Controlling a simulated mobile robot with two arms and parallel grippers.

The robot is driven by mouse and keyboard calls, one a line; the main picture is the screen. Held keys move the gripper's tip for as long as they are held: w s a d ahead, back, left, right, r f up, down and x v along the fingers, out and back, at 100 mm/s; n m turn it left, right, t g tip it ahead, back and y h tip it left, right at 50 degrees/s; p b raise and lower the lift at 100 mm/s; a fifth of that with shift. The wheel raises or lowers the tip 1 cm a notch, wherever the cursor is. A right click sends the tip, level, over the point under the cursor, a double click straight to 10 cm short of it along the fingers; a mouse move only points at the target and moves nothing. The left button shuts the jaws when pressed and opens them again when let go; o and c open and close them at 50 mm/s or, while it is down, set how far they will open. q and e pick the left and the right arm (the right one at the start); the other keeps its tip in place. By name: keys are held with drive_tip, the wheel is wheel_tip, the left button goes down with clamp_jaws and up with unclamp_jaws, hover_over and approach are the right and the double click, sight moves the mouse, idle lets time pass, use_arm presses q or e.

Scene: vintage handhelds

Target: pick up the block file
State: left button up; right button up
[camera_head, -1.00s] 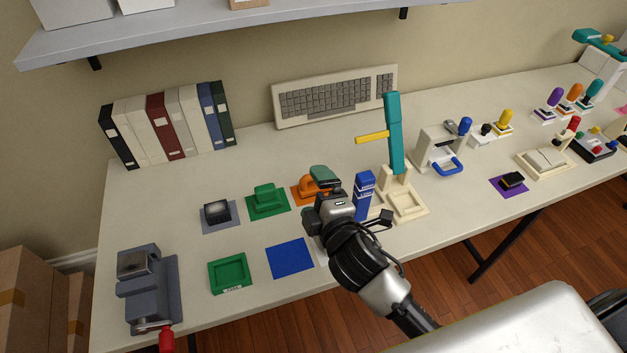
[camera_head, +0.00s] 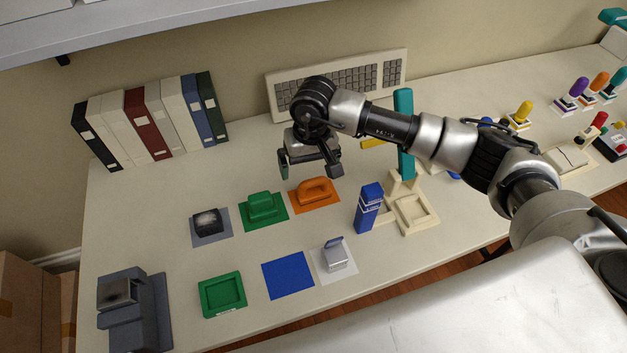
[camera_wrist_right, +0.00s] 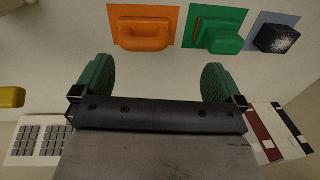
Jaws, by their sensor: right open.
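No label I can read names the block file, so I cannot tell which piece it is. An orange handled block (camera_head: 315,188) lies on an orange mat, and also shows in the right wrist view (camera_wrist_right: 145,38). A green handled block (camera_head: 262,206) lies on a green mat, also in the wrist view (camera_wrist_right: 220,40). A dark block with a speckled top (camera_head: 207,222) lies on a grey mat, also in the wrist view (camera_wrist_right: 277,38). My right gripper (camera_head: 309,164) is open and empty above the table, behind the orange block; its green-padded fingers (camera_wrist_right: 156,80) are apart. My left gripper is not in view.
A keyboard (camera_head: 275,92) and several binders (camera_head: 150,122) stand at the wall. A blue upright box (camera_head: 368,207), a teal post (camera_head: 404,135), a silver piece (camera_head: 336,254), a green tray (camera_head: 222,312) and a grey machine (camera_head: 118,294) surround a bare blue mat (camera_head: 288,275).

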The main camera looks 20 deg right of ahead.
sight(313, 179)
drive_tip(key=shift+w+d+f+h, duration=0.15)
drive_tip(key=shift+d+f+h, duration=0.1)
drive_tip(key=shift+d, duration=0.2)
drive_tip(key=shift+w+d+f+h, duration=0.1)
drive_tip(key=shift+d+f+h, duration=0.15)
drive_tip(key=shift+d, duration=0.15)
wheel_tip(313, 179, down, 4)
drive_tip(key=shift+r+p, duration=0.25)
drive_tip(key=shift+p, duration=0.35)
drive_tip(key=f, duration=0.1)
drive_tip(key=f+p, duration=0.1)
drive_tip(key=f, duration=0.1)
drive_tip(key=f+p, duration=0.1)
drive_tip(key=f, duration=0.1)
drive_tip(key=shift+w+a+f, duration=0.1)
drive_tip(key=shift+w+f, duration=0.05)
drive_tip(key=shift+w, duration=0.1)
drive_tip(key=shift+f, duration=0.25)
drive_tip(key=c, duration=0.7)
wheel_tip(313, 179, up, 9)
drive_tip(key=shift+w+b, duration=0.1)
drive_tip(key=shift+b, duration=1.05)
drive_tip(key=shift+r, duration=0.55)
drive_tip(key=o, duration=0.4)
drive_tip(key=shift+c, duration=1.2)
drive_tip(key=shift+a, duration=0.1)
